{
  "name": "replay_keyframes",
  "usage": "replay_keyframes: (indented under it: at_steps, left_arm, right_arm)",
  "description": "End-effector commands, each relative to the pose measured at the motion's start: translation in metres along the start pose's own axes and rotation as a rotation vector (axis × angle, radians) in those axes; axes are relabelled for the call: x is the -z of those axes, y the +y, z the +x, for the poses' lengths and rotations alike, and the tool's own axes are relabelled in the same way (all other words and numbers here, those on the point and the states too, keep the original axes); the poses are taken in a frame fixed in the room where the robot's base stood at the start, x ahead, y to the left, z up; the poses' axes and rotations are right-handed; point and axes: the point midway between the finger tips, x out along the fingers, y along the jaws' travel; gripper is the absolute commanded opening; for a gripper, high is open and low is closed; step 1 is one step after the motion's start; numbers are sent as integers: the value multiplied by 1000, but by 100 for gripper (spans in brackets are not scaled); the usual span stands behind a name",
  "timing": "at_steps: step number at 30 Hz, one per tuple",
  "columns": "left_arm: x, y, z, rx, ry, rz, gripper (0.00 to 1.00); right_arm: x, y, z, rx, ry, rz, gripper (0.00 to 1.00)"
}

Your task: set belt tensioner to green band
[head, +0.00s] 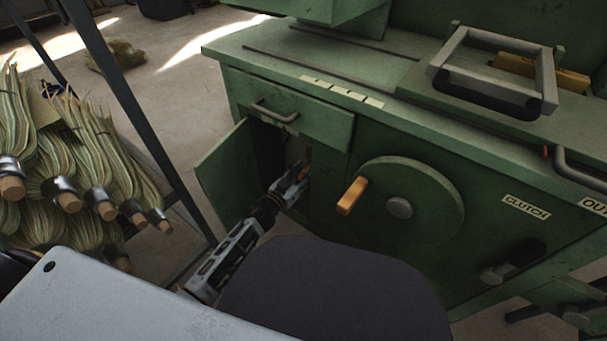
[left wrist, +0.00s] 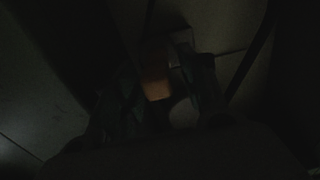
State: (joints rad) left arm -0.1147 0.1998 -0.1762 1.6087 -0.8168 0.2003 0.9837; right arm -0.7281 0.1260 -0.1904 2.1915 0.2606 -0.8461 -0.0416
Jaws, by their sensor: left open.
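My left gripper (head: 297,183) reaches into the open compartment under the drawer of the green machine. It is open. An orange-brown piece (head: 305,174) shows at its fingertips in the head view. In the dark left wrist view, an orange block (left wrist: 156,82) lies between the fingers of my left gripper (left wrist: 158,100); I cannot tell whether they touch it. A green band or scale on the tensioner does not show in either view. My right gripper is not in view.
The compartment door (head: 224,177) stands open on the left. A green wheel (head: 421,205) with an orange handle (head: 352,195) is just right of my left gripper. A drawer (head: 300,115) is above. A rack of brooms (head: 75,160) stands at the left.

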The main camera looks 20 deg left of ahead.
Motion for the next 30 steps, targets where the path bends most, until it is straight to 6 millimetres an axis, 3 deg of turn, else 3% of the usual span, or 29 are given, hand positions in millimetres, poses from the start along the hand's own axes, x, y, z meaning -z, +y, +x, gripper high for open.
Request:
replay_keyframes:
  at_steps: [7, 17, 25, 30]
  left_arm:
    - [0, 0, 0, 0, 0, 0, 42]
    - [0, 0, 0, 0, 0, 0, 0]
    - [0, -1, 0, 0, 0, 0, 0]
    - [1, -12, 0, 2, -3, 2, 0]
  right_arm:
    - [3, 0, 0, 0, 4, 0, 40]
    - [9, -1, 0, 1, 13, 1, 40]
    - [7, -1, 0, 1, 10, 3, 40]
    - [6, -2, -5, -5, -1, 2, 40]
